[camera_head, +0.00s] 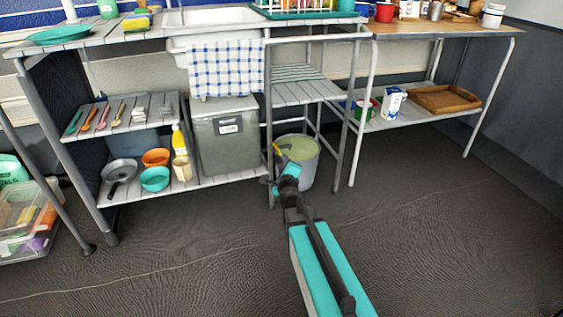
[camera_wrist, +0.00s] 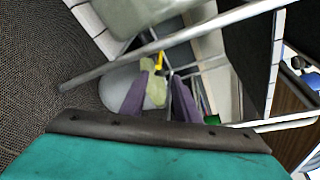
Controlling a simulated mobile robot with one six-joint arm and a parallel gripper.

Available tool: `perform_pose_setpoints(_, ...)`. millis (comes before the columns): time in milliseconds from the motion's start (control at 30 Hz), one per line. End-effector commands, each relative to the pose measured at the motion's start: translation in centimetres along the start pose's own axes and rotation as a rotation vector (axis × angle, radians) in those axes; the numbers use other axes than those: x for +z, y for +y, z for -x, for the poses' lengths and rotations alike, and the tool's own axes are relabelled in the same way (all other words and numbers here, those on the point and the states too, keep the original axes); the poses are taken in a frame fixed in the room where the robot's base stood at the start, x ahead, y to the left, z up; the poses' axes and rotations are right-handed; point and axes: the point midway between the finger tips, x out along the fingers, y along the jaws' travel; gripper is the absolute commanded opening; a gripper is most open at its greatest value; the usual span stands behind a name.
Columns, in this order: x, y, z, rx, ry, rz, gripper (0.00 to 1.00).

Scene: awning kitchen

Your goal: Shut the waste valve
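The waste valve shows as a small yellow handle (camera_head: 277,148) under the sink stand, at the upper left rim of a pale bucket (camera_head: 303,171). In the wrist view the yellow handle (camera_wrist: 160,62) appears between and just beyond my fingertips. My gripper (camera_head: 272,178) reaches low towards the stand, in front of the bucket. Its two purple-grey fingers (camera_wrist: 162,84) are apart, with nothing visibly held between them. I cannot tell whether a finger touches the handle. The pipe behind the handle is hidden.
Grey metal legs (camera_head: 269,125) of the stand rise close beside my gripper, and a bar (camera_wrist: 130,60) crosses the wrist view. A grey lidded bin (camera_head: 225,150) stands on the lower shelf to the left. The floor (camera_head: 440,230) to the right is clear.

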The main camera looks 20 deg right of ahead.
Motion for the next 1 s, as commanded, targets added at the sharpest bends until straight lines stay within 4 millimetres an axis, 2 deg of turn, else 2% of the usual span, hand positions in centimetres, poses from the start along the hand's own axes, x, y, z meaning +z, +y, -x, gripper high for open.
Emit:
perform_pose_setpoints(100, 0.0, 0.0, 1.3, 0.0, 0.0, 0.0, 0.29)
perform_pose_setpoints(300, 0.0, 0.0, 2.4, 0.0, -0.001, 0.0, 0.29)
perform_pose_setpoints(1000, 0.3, -0.1, 2.7, 0.001, -0.002, 0.0, 0.29)
